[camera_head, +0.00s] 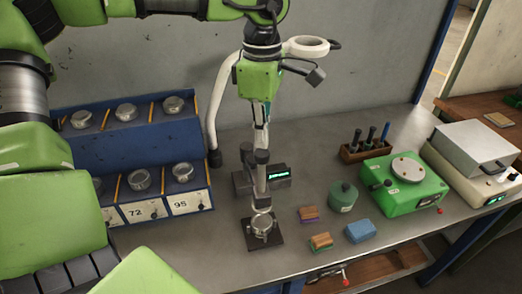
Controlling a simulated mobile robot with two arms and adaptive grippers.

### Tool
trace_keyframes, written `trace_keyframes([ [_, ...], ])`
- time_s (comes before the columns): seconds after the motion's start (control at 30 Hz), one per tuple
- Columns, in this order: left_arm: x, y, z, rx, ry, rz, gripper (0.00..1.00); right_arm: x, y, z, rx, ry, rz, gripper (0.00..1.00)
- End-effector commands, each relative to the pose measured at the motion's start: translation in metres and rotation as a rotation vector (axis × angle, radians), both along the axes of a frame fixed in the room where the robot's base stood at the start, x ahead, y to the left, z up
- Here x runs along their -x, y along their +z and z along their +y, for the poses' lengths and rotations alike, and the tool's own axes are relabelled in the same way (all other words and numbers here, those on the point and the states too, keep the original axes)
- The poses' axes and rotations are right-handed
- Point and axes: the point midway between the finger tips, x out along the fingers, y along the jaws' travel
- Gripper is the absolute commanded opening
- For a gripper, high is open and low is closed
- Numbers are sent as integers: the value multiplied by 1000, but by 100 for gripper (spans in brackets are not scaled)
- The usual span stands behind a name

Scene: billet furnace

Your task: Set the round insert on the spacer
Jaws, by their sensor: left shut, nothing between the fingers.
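My left gripper (261,198) points straight down at the middle of the bench, shut and empty. Its tips are just above a round metallic piece (262,222) on a dark square base plate (264,241); whether they touch it I cannot tell. This piece may be the round insert or the spacer; the view is too small to tell which, or whether two parts are stacked there. Similar round metal pieces (182,171) sit in the blue rack (137,152) at the left. My right gripper is not in view.
A digital readout (279,174) stands just behind the gripper. To the right are a green round pot (343,195), small coloured blocks (361,231), a wooden tool holder (366,151), a green device (404,186) and a white box-shaped device (474,151). Bare bench lies around the base plate.

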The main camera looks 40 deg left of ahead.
Motion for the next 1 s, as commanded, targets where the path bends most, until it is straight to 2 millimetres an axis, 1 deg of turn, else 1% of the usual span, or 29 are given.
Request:
trace_keyframes([
  [0.23, 0, -2, 0, 0, 0, 0, 0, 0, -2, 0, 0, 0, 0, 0],
  [1.0, 0, -42, 0, 0, 0, 1, 0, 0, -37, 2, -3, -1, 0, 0],
])
